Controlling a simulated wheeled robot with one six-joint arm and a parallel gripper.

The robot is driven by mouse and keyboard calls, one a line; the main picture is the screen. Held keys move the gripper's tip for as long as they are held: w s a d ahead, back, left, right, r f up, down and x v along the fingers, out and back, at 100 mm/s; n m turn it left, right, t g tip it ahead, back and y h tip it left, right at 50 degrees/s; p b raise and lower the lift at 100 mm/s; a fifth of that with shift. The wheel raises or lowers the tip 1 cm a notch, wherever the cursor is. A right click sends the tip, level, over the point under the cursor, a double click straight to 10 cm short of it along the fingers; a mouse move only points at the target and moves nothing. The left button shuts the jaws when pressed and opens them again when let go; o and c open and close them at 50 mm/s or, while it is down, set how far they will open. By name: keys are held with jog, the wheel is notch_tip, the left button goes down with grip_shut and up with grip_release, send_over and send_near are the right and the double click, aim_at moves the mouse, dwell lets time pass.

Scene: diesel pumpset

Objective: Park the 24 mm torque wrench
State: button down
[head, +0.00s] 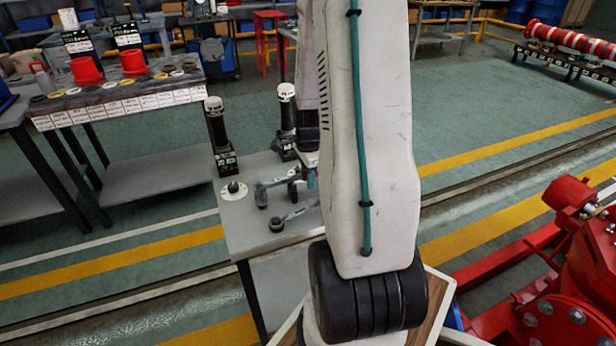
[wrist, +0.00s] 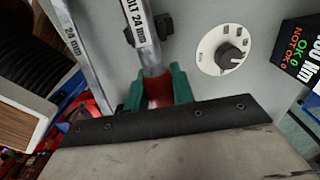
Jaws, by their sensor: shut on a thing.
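My gripper (wrist: 158,92) has green fingers and is shut on the red grip of a steel wrench (wrist: 136,35) whose label ends in "LT 24 mm". This wrench points up the wrist view, away from me. A second steel wrench (wrist: 80,45), marked "24 mm", lies to its left. In the head view the held wrench (head: 272,184) appears as the farther of two over the small grey table, the other wrench (head: 290,220) nearer. My gripper (head: 310,178) is mostly hidden behind my arm there. I cannot tell whether the held wrench touches the table. A black bracket (wrist: 163,25) shows behind it.
The grey table (head: 250,238) carries a white dial with a black knob (head: 233,190) and two black, white-topped posts (head: 216,125) (head: 287,110). A display box (wrist: 300,50) stands right in the wrist view. Red machinery (head: 580,250) is at right, a parts bench (head: 120,95) at left.

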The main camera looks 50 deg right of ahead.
jog(key=shift+f, duration=0.95)
dwell(0.3)
jog(key=c, duration=1.1)
grip_release()
notch_tip(320, 180, up, 8)
jog(key=shift+f, duration=0.1)
